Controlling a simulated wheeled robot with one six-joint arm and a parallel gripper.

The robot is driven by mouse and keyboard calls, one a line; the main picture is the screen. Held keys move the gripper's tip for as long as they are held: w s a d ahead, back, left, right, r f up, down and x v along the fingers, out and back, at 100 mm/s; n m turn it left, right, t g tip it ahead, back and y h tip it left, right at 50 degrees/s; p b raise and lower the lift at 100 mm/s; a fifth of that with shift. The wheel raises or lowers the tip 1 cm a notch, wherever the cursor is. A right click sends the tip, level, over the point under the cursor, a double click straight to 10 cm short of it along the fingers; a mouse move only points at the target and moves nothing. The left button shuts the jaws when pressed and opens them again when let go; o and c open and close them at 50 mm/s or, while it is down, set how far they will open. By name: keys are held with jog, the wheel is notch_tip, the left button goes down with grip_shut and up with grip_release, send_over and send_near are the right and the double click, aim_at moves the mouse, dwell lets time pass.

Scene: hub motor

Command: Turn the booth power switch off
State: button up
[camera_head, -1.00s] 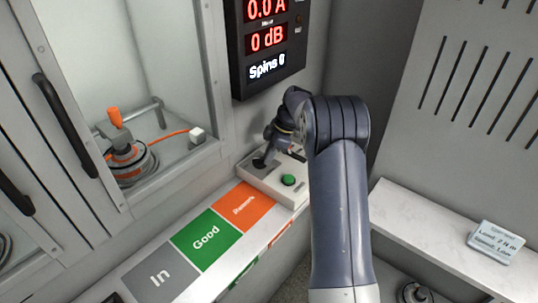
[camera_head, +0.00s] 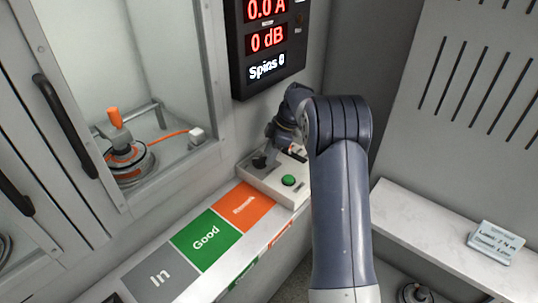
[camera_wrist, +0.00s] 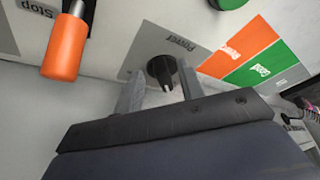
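The power switch (camera_wrist: 163,70) is a black rotary knob with a pale pointer mark, on a grey plate labelled "Power" in the wrist view. My gripper (camera_wrist: 160,84) is open, with one finger on each side of the knob. A gap shows at the left finger; the right finger is close to the knob, and I cannot tell if it touches. In the head view my gripper (camera_head: 262,160) is low over the left part of the pale control box (camera_head: 262,184), and my wrist hides much of the box there.
A green button (camera_head: 289,180) is on the same box. An orange handle (camera_wrist: 65,47) is near a "Stop" label in the wrist view. Grey, green and orange label areas (camera_head: 207,238) lie in front. A glass booth (camera_head: 165,60) stands left, a red display (camera_head: 268,40) behind.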

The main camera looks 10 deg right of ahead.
jog(key=v, duration=0.9)
jog(key=shift+r+p, duration=0.3)
jog(key=shift+r, duration=0.05)
jog(key=shift+f, duration=0.1)
jog(key=x, duration=1)
jog(key=shift+f+b, duration=0.35)
jog(key=shift+s, duration=0.1)
jog(key=shift+r, duration=0.1)
